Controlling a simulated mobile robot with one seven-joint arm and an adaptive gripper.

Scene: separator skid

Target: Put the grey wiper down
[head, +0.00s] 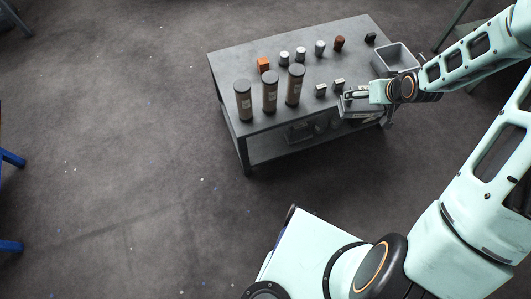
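My gripper (357,97) is over the near right part of the grey table (222,68), close to its front edge. A grey, box-like shape (362,109) shows right under and around the fingers. I cannot make out the grey wiper for certain; it may be hidden at the fingers or blend with this grey shape. The fingers are too small and dark to show whether they are open or shut, or hold anything.
Three tall brown cylinders with grey caps (270,94) stand at the table's left front. A grey open bin (397,57) is at the right.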

